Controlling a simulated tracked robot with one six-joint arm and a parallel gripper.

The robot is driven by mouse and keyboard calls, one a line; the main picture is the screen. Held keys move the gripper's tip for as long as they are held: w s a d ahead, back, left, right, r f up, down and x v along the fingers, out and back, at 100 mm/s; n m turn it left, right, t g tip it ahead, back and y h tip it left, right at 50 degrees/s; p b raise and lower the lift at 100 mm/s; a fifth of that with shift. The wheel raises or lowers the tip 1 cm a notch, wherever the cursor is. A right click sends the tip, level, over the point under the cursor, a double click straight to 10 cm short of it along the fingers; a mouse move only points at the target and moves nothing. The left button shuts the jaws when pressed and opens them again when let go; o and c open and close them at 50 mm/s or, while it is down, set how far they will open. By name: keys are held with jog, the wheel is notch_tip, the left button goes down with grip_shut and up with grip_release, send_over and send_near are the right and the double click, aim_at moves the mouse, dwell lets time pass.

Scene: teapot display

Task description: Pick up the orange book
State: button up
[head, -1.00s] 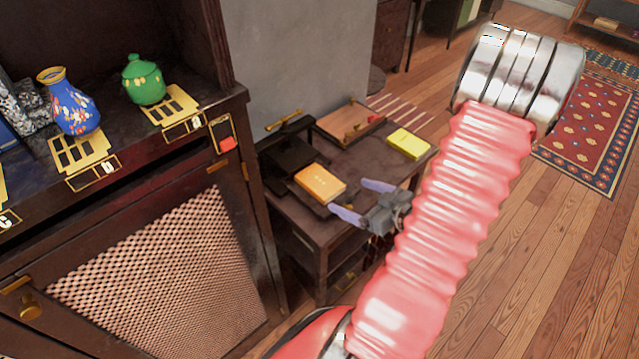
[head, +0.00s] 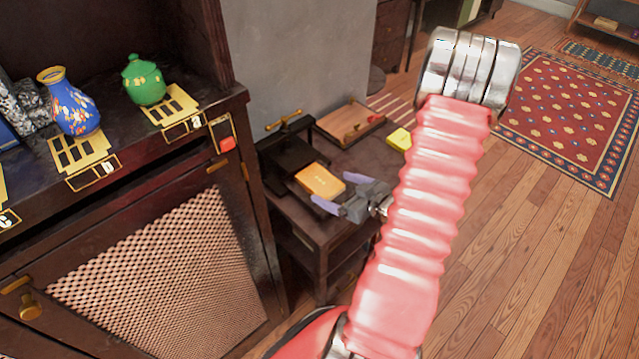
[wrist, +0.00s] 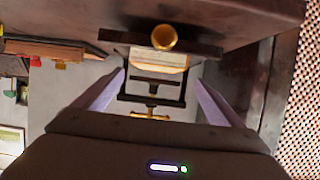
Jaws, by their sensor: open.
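The orange book (head: 320,181) lies flat on the dark book press (head: 287,157) on the small dark side table. In the wrist view, a pale-edged book-like slab, likely the orange book (wrist: 158,60), lies ahead between the fingers, partly behind a round brass knob (wrist: 164,37). My gripper (head: 339,191) is open, with its two lilac fingers apart at the book's near right edge. The fingers also flank the middle of the wrist view (wrist: 160,77). Nothing is held. Whether a finger touches the book is unclear.
A dark cabinet (head: 235,130) with a green teapot (head: 144,80) and blue vase (head: 69,103) stands to the left.

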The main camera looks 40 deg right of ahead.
aim_at(322, 182)
jog(key=shift+w+f, duration=0.25)
jog(key=shift+w, duration=0.25)
jog(key=shift+w, duration=0.1)
jog(key=shift+d+x, duration=0.15)
jog(key=shift+x, duration=1.1)
jog(key=shift+d+x, duration=0.1)
jog(key=shift+x, duration=1.2)
jog(key=shift+f, duration=0.15)
jog(key=shift+c, duration=0.2)
jog(key=c, duration=1.2)
